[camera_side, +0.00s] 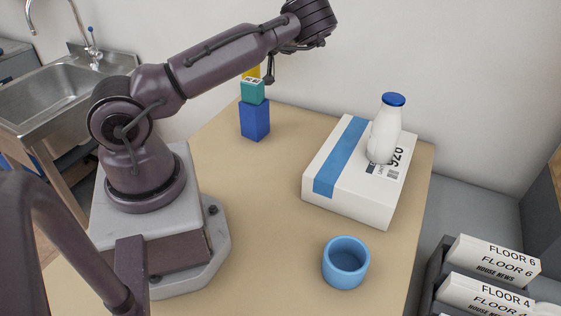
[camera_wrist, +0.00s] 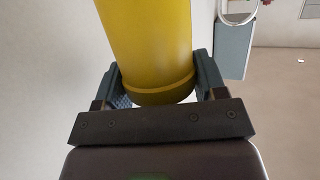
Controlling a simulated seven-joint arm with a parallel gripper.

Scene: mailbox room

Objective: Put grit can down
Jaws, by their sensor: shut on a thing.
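The grit can, a yellow cylinder (camera_wrist: 150,40) with a darker band at its end, is between my gripper's fingers (camera_wrist: 161,75) in the wrist view. The gripper is shut on it, one finger on each side. In the side view a bit of yellow (camera_side: 252,72) shows below my forearm, just above a teal block; it may be the can. My arm hides most of it, and I cannot tell whether it touches the block. The gripper's fingers are not clearly visible in the side view.
The teal block (camera_side: 253,92) sits on a blue block (camera_side: 255,120) on the tan table (camera_side: 240,200). A white bottle (camera_side: 384,135) stands on a white parcel (camera_side: 345,195). A blue cup (camera_side: 346,263) stands in front. The table's middle is clear. A sink (camera_side: 60,95) is left.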

